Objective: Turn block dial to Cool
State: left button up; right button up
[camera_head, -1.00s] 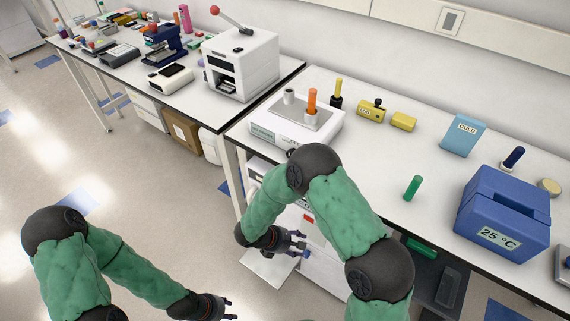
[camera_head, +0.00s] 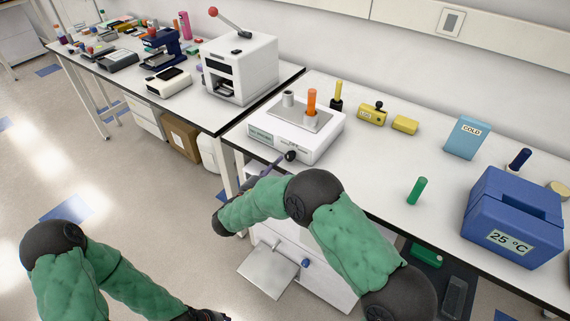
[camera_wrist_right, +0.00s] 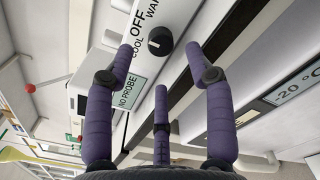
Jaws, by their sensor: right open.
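The white block heater (camera_head: 297,134) stands at the bench's front left edge, with an orange tube (camera_head: 312,101) in its top. Its black dial (camera_head: 290,156) is on the front face. In the right wrist view the dial (camera_wrist_right: 160,41) sits beside the labels COOL, OFF and WARM (camera_wrist_right: 141,18). A white mark shows on its label side; which label it meets is unclear. My right gripper (camera_wrist_right: 158,54) is open, its purple fingers short of the dial and not touching it. In the head view it is mostly behind my forearm. My left gripper (camera_head: 210,314) is cut off at the bottom edge.
A freezer front marked -20 °C (camera_wrist_right: 298,84) lies beneath the bench. On the bench are a green tube (camera_head: 417,190), a blue 25 °C box (camera_head: 512,220), a COLD box (camera_head: 467,138) and yellow blocks (camera_head: 404,125). A white lever machine (camera_head: 240,70) stands at left.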

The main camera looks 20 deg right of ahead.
aim_at(288, 158)
jog(key=shift+b+x, duration=0.4)
jog(key=shift+x, duration=1.75)
